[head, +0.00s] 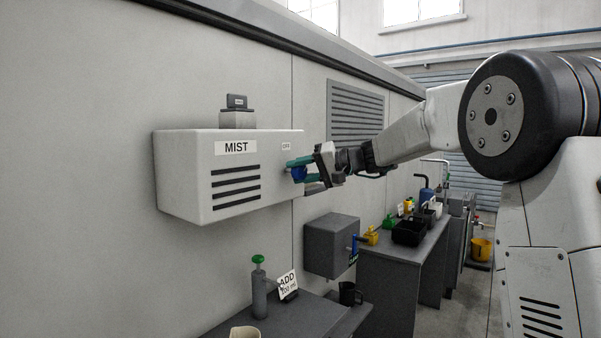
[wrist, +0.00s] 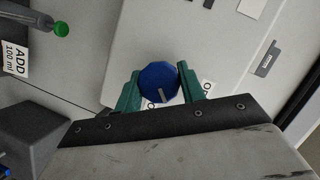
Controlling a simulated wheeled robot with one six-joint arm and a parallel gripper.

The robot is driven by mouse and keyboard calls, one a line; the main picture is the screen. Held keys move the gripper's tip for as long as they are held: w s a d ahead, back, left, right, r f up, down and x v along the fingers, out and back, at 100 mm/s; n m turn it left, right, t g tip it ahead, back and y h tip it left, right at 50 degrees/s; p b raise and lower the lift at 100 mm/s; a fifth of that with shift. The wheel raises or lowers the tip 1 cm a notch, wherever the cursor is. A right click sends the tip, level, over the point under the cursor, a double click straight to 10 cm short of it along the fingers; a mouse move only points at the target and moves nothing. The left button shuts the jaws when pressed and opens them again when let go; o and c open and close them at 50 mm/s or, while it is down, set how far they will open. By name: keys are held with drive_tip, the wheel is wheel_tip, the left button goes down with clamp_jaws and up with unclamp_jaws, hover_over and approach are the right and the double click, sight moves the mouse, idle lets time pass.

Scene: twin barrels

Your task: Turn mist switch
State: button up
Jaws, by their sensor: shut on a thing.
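The white mist unit (head: 185,185), labelled MIST, is fixed to the wall at the left in the head view. Its blue round switch (wrist: 159,83) shows in the wrist view, with a pale mark near its lower edge and partly covered labels close by. In the head view the switch (head: 299,174) is on the unit's right end, partly hidden by my fingers. My gripper (wrist: 157,88) has its two green fingers on either side of the switch, shut on it. It also shows in the head view (head: 297,169).
A grey box (head: 330,245) with a blue tap hangs on the wall below. A bench (head: 400,260) with black containers stands to the right. A green-topped bottle (head: 259,290) and an ADD card (head: 288,284) stand on the near bench. A small grey box sits on the unit.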

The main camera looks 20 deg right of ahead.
drive_tip(key=m+y, duration=0.2)
drive_tip(key=m, duration=0.1)
drive_tip(key=shift+f+m, duration=0.1)
drive_tip(key=shift+m, duration=0.2)
drive_tip(key=shift+m+t+y, duration=0.4)
drive_tip(key=shift+m+y, duration=0.2)
drive_tip(key=shift+m, duration=1.1)
drive_tip(key=o, duration=1)
drive_tip(key=shift+c, duration=0.2)
drive_tip(key=v, duration=0.8)
drive_tip(key=shift+w+f, duration=0.1)
drive_tip(key=shift+w, duration=0.05)
